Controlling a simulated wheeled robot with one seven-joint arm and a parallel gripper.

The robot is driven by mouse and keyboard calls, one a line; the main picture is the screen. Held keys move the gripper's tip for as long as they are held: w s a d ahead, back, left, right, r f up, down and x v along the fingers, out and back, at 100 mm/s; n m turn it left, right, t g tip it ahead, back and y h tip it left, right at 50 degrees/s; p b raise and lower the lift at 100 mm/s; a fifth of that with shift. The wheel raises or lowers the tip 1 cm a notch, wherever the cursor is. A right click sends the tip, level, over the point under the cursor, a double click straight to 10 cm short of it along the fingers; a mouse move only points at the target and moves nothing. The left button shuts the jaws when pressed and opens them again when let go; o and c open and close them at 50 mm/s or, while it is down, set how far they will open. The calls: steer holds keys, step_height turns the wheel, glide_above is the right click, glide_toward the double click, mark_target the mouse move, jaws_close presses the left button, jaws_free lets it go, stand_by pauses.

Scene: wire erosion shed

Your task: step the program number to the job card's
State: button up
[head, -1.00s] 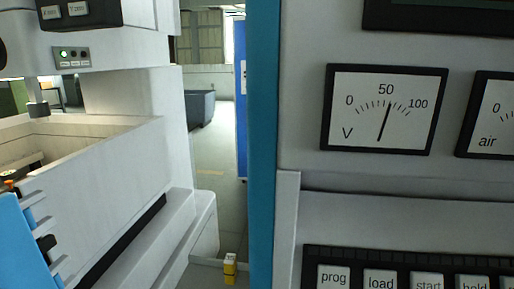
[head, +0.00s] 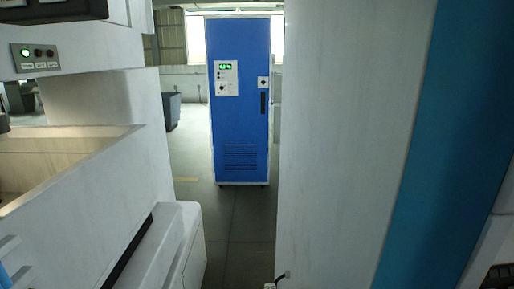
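The control cabinet (head: 350,140) fills the right side, seen mostly along its pale side wall and blue corner stripe (head: 430,150). Only a dark corner of what looks like its key row (head: 500,278) shows at the bottom right edge. No key label can be read. I see no program number display and no job card that I can make out. My gripper is not in view.
The pale machine with its open tank (head: 50,165) stands close on the left, with a small lit green lamp (head: 25,53) above. A blue cabinet (head: 240,120) with green readouts stands at the back. A narrow strip of grey floor (head: 235,225) lies between.

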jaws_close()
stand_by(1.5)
